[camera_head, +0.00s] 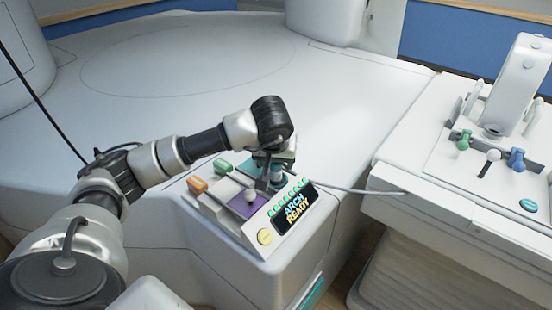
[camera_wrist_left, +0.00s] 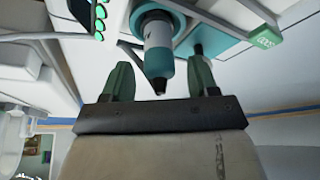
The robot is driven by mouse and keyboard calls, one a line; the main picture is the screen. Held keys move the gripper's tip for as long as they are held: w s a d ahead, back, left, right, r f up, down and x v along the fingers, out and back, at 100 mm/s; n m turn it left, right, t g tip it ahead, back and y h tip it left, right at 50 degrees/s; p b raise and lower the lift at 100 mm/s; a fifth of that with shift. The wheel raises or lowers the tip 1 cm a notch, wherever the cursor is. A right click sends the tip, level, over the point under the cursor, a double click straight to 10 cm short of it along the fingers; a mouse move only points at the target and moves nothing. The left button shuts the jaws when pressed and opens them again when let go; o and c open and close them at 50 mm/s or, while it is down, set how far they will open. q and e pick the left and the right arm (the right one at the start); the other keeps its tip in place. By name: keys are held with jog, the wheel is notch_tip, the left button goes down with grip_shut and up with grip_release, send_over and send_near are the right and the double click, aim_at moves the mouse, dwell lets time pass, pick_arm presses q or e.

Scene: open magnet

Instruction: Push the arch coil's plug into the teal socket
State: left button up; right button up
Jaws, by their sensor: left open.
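The arch coil's plug (camera_wrist_left: 158,45), grey-white with a teal band and a dark tip, stands in the round teal socket (camera_wrist_left: 180,20) in the left wrist view. The socket's ring surrounds its far end. My left gripper (camera_wrist_left: 158,68) is open, with one green finger on each side of the plug's near end and gaps between. In the head view the left gripper (camera_head: 270,170) is over the socket panel and hides most of the plug and socket. The panel's display (camera_head: 295,207) reads "ARCH READY". My right gripper is not in view.
A grey cable (camera_head: 360,190) runs right to the white table (camera_head: 400,180), which carries a white stand. The large white surface behind is clear.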

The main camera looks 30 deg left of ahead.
pick_arm(q)
jog(key=v, duration=1)
jog(key=shift+s+r, duration=0.15)
jog(key=shift+r, duration=0.2)
jog(key=shift+d+f, duration=0.1)
